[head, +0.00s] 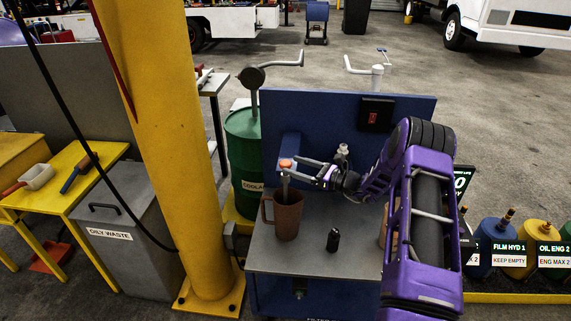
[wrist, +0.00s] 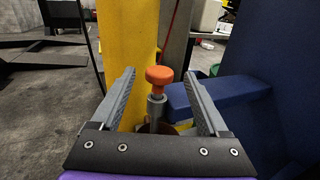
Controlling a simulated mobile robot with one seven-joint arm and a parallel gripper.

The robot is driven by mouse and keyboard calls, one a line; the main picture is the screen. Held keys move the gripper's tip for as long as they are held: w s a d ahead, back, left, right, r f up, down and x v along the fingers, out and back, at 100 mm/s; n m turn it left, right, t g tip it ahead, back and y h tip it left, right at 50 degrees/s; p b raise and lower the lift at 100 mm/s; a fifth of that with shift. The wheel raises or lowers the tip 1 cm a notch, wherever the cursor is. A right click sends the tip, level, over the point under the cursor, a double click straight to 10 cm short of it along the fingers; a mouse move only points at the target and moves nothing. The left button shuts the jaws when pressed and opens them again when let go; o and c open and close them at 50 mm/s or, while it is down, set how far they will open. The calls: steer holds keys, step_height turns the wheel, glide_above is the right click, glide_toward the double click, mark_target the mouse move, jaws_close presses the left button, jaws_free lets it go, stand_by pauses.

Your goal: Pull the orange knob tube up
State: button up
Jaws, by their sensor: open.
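The orange knob (wrist: 159,75) tops a short grey metal tube (wrist: 156,108) and stands upright between my open fingers in the wrist view. In the head view the orange knob (head: 286,163) shows just at my fingertips, above a brown mug (head: 288,214) on the grey bench top. My gripper (head: 291,169) is open, with its fingers pointing left. In the wrist view my gripper (wrist: 158,92) has one finger on each side of the knob, with a visible gap on both sides. The lower part of the tube is partly hidden by the gripper's body.
A blue panel (head: 320,120) with a dark switch box (head: 376,114) rises behind the bench (head: 310,257). A small black bottle (head: 333,240) stands right of the mug. A yellow post (head: 180,150) and a green drum (head: 243,150) are close on the left.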

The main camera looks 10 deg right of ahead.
mark_target(287, 163)
steer(key=shift+x, duration=2.05)
jaws_close()
